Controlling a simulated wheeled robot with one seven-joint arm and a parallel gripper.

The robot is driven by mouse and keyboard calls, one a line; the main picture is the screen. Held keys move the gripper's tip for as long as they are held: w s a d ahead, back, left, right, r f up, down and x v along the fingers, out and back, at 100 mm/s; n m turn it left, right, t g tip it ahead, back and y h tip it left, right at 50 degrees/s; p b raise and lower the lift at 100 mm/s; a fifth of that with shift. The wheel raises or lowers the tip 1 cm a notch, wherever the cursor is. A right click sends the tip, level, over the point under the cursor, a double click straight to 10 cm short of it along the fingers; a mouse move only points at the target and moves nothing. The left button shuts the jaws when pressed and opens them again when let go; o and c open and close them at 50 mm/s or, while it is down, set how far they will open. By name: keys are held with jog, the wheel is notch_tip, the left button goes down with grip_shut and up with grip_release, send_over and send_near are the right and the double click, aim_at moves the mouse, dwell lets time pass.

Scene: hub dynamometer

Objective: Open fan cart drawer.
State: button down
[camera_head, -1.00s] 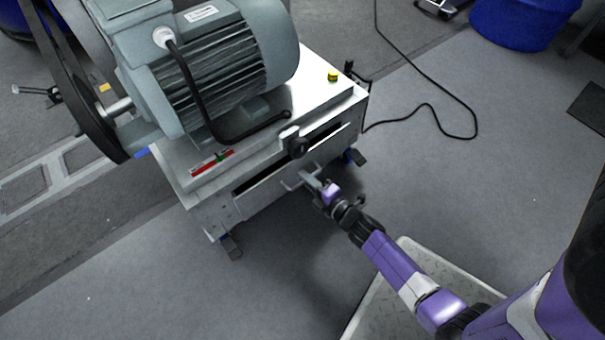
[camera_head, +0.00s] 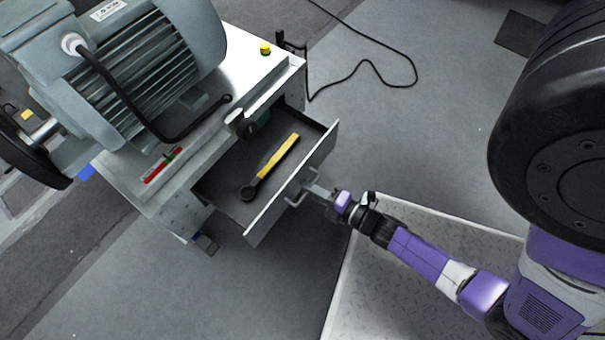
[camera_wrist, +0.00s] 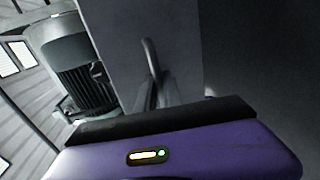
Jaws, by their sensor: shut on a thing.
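The fan cart (camera_head: 165,209) stands at the left with its drawer (camera_head: 225,184) pulled well out of its front. A wrench with a yellow handle (camera_head: 278,155) lies in the drawer. My gripper (camera_head: 311,190) is shut on the drawer handle (camera_head: 294,198) at the middle of the drawer front.
A large grey motor (camera_head: 140,70) sits on the cart top. A yellow button (camera_head: 265,48) is near the top's far corner. A black cable (camera_head: 365,62) lies on the floor behind.

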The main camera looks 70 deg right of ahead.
dwell(0.3)
jog(key=c, duration=1.5)
grip_release()
jog(key=p+v, duration=0.2)
jog(key=v, duration=0.6)
jog(key=shift+f, duration=0.1)
